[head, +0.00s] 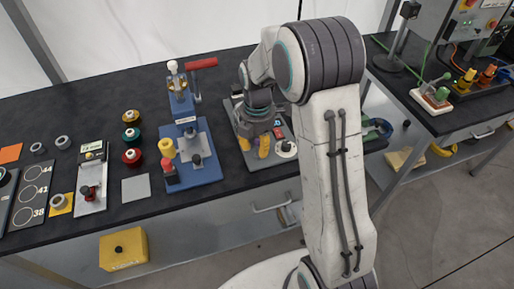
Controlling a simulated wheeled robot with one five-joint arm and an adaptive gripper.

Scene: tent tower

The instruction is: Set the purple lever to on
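No purple lever can be made out in the head view. My gripper (254,146) points down over a grey panel (251,162) on the dark bench, right of the blue press. Its two yellow fingertips stand apart, and no held thing shows between them. The gripper and arm cover much of the panel, so what lies behind or under them is hidden. A small red part and a white round piece (286,149) show at the panel's right side.
A yellow box (123,249) sits below the bench front. A second bench with control boxes (461,22) is at right.

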